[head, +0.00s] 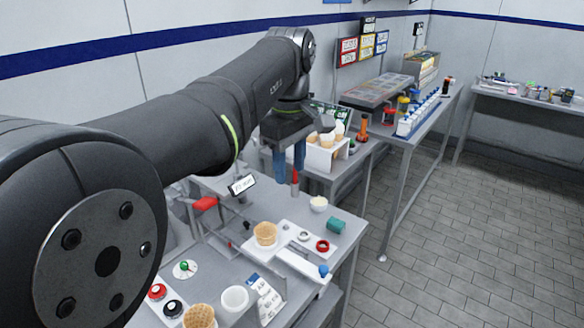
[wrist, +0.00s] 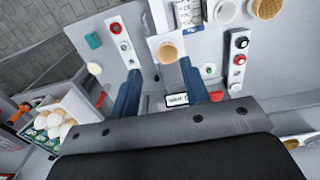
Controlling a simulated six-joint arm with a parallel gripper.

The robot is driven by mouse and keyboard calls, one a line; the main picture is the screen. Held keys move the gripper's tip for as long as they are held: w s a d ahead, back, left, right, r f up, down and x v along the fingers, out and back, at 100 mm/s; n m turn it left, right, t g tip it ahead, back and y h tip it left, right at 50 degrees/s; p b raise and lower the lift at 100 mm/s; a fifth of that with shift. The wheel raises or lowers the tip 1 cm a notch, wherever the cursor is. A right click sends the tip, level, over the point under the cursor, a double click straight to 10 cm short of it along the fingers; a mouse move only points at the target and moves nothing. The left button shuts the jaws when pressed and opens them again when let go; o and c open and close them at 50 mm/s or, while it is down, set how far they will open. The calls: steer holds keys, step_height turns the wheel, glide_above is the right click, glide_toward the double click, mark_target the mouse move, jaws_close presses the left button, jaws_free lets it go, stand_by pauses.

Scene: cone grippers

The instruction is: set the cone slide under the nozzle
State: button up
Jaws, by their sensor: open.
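The cone slide (head: 303,266) is a pale bar on the table with a blue knob (head: 323,270) at its front end. A waffle cone (head: 265,233) stands at its back end; in the wrist view the cone (wrist: 168,52) sits on the slide's white plate (wrist: 154,46). My gripper (head: 290,174) is open, blue fingers pointing down, above the table behind the cone. In the wrist view my gripper (wrist: 161,68) has its fingertips either side of the cone in the picture, apparently with nothing between them. I cannot pick out the nozzle clearly; a red part (head: 205,203) shows beside a small display (head: 242,184).
A white panel with a red ring (head: 322,246) and a teal block (head: 336,225) lie right of the cone. A white cup (head: 235,298), another waffle cone (head: 200,316) and a button panel (head: 172,308) stand at the front.

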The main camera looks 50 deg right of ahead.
steer(key=s+d+f+m+g+y, duration=0.3)
steer(key=s+d+f+m, duration=0.15)
steer(key=m, duration=0.45)
glide_toward(324, 268)
steer(key=x, duration=0.8)
steer(key=shift+f, duration=0.1)
jaws_close()
